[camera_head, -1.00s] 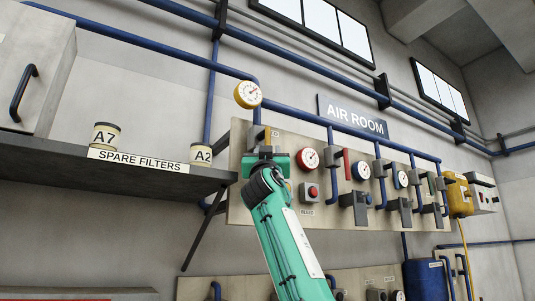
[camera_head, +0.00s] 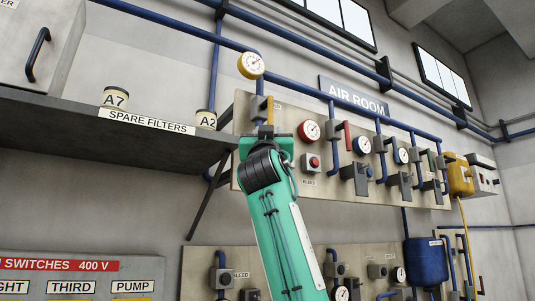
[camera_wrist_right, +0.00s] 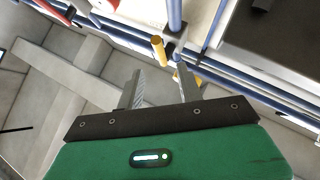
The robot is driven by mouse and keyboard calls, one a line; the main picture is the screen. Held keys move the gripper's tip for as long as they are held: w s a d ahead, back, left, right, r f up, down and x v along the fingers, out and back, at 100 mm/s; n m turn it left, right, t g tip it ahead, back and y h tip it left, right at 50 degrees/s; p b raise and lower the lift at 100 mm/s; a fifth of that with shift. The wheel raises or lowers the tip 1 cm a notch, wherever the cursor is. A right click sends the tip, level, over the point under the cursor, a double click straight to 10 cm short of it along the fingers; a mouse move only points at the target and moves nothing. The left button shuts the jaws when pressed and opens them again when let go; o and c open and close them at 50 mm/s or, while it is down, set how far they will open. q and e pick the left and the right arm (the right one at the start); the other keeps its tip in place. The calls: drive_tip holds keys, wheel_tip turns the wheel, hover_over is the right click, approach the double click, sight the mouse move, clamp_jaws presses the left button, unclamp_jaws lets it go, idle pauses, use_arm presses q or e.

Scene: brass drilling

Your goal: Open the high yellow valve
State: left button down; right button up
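The high yellow valve handle (camera_head: 270,110) stands upright on its grey body (camera_head: 258,109) at the upper left of the upper valve board, below a yellow-rimmed gauge (camera_head: 251,65). In the right wrist view the yellow handle (camera_wrist_right: 158,50) shows just beyond the fingertips, roughly between them. My right gripper (camera_wrist_right: 158,76) is open and empty, its two fingers apart, and I see no contact with the handle. In the head view my right arm rises from the bottom, and its wrist is just below the valve, mostly hiding the fingers. My left gripper is not in view.
A dark shelf (camera_head: 60,120) with filter cans juts out to the left of the board, close to my right wrist. A red gauge (camera_head: 309,131), a red button box (camera_head: 311,163) and other valves sit to the right. A lower board (camera_head: 202,257) is below.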

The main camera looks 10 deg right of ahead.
drive_tip(key=b+v, duration=0.1)
drive_tip(key=v, duration=0.2)
drive_tip(key=shift+s+a+f, duration=0.15)
drive_tip(key=shift+s+f, duration=0.1)
idle(0.4)
